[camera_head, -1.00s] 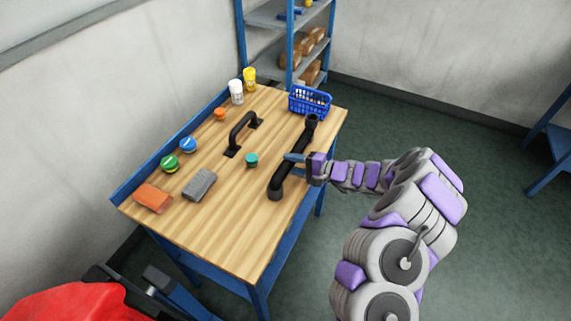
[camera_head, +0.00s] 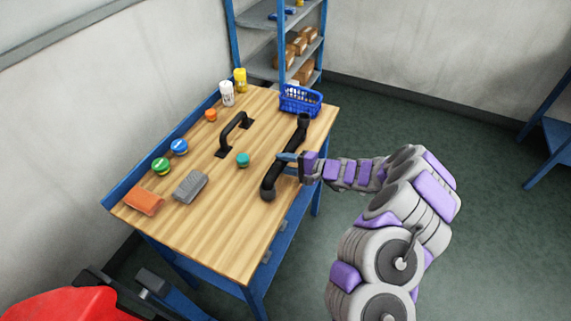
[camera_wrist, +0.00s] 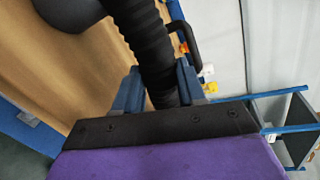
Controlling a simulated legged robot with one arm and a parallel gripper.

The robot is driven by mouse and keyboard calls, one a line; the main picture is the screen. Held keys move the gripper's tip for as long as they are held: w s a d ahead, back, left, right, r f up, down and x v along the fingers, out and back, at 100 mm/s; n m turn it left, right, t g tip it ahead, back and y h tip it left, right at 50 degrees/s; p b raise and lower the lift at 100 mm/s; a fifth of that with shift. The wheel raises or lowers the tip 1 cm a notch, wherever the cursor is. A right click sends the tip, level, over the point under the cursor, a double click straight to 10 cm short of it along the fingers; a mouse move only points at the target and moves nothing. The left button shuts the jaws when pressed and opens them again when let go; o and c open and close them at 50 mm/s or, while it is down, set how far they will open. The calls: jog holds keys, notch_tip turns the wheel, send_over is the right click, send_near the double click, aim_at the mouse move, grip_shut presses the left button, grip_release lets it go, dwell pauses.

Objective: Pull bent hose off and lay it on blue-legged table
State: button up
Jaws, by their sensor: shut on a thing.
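The bent black hose (camera_head: 283,168) is over the right side of the blue-legged table (camera_head: 222,232), its near end toward the front and its far end by the blue basket. Whether it touches the wood is hard to tell. My gripper (camera_head: 290,163) reaches in from the right and is shut on the middle of the hose. In the wrist view the ribbed hose (camera_wrist: 145,40) runs between the two blue fingers (camera_wrist: 158,88), and its thick dark end shows at the top left.
A blue basket (camera_head: 300,102) stands at the far right corner. A black handle (camera_head: 232,133), a teal cap (camera_head: 242,160), a grey brush (camera_head: 190,186), an orange cloth (camera_head: 144,201), tins and bottles are on the table. Bare wood lies at the front. A red machine (camera_head: 65,305) is at lower left.

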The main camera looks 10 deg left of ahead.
jog(key=shift+a+f, duration=0.1)
jog(key=shift+a, duration=1.15)
jog(key=o, duration=0.8)
jog(key=shift+d, duration=0.2)
jog(key=shift+c, duration=0.2)
jog(key=o, duration=0.5)
jog(key=shift+d, duration=0.85)
jog(key=shift+c, duration=0.2)
jog(key=shift+o, duration=0.8)
jog(key=shift+a, duration=0.55)
jog(key=o, duration=0.3)
jog(key=shift+a, duration=0.3)
jog(key=shift+o, duration=0.4)
jog(key=shift+d, duration=0.6)
jog(key=shift+s+a, duration=0.1)
jog(key=shift+a, duration=0.1)
